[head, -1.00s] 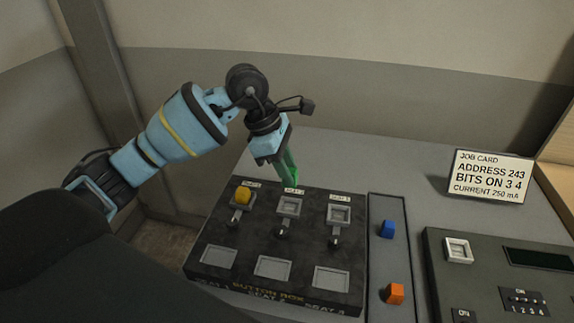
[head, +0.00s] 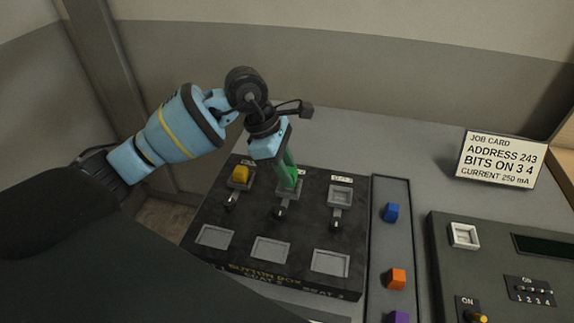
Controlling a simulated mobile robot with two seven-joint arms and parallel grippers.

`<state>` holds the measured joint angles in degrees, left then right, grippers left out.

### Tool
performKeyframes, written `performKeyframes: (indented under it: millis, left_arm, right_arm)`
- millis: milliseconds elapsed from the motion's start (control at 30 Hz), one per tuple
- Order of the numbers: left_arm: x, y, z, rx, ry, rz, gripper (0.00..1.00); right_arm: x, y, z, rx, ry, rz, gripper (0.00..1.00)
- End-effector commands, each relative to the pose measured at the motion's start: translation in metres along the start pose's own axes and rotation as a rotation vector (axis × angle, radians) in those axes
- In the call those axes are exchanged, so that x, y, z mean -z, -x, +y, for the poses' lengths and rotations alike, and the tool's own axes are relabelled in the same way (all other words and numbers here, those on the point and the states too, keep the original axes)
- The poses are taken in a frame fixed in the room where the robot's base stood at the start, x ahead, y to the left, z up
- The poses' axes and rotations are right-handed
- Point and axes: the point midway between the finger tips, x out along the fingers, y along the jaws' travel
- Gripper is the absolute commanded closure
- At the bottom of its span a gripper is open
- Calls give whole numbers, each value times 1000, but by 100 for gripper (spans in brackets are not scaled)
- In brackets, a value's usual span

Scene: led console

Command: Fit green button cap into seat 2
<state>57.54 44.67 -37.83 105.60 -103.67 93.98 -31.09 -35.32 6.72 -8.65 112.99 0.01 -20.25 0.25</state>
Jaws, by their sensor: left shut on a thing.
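My left gripper (head: 288,183) points down and is shut on the green button cap (head: 293,176), which is partly hidden between the fingers. The fingertips are at seat 2 (head: 290,194), the middle socket in the back row of the dark button box (head: 250,219). The gripper covers much of that seat and its label. I cannot tell whether the cap touches the seat or is just above it. My right gripper is not in view.
A yellow cap (head: 241,173) sits in the left seat; the right seat (head: 340,195) is empty. A side tray (head: 391,245) holds blue (head: 392,212), orange (head: 397,278) and purple (head: 400,316) caps. A console (head: 490,260) and job card (head: 500,158) stand at the right.

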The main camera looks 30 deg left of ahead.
Motion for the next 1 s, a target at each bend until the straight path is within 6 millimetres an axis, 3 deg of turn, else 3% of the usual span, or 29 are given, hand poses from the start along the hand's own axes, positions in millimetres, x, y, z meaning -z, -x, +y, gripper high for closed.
performKeyframes:
  millis: [1000]
  left_arm:
    - [3,-6,0,1,1,1,96]
  right_arm:
    - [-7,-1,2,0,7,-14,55]
